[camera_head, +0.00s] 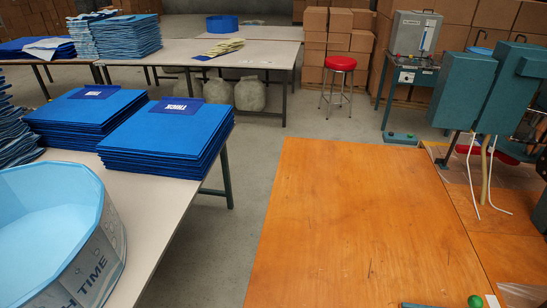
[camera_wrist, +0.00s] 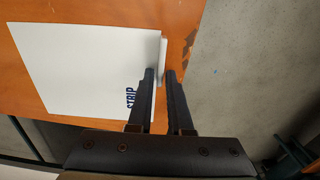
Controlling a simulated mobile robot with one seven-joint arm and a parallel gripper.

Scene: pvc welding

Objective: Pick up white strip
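In the wrist view, a white sheet (camera_wrist: 85,70) with the dark word "STRIP" lies on the orange tabletop. A thin white strip (camera_wrist: 162,50) runs along the sheet's right edge, close to the table's edge. My gripper (camera_wrist: 160,74) has two dark fingers with a narrow gap between them. The strip's lower end shows between the fingertips, and I see no clear contact on both sides. In the head view my gripper is not seen. A white piece (camera_head: 520,294) shows at the bottom right corner, cut off by the frame.
The orange table (camera_head: 350,210) is mostly bare. A green welding machine (camera_head: 480,95) with hanging white tubes stands at its right. A green ball knob (camera_head: 475,301) is at the front edge. Blue stacks (camera_head: 165,140) and a round blue pool (camera_head: 60,225) fill the left table. Concrete floor lies between.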

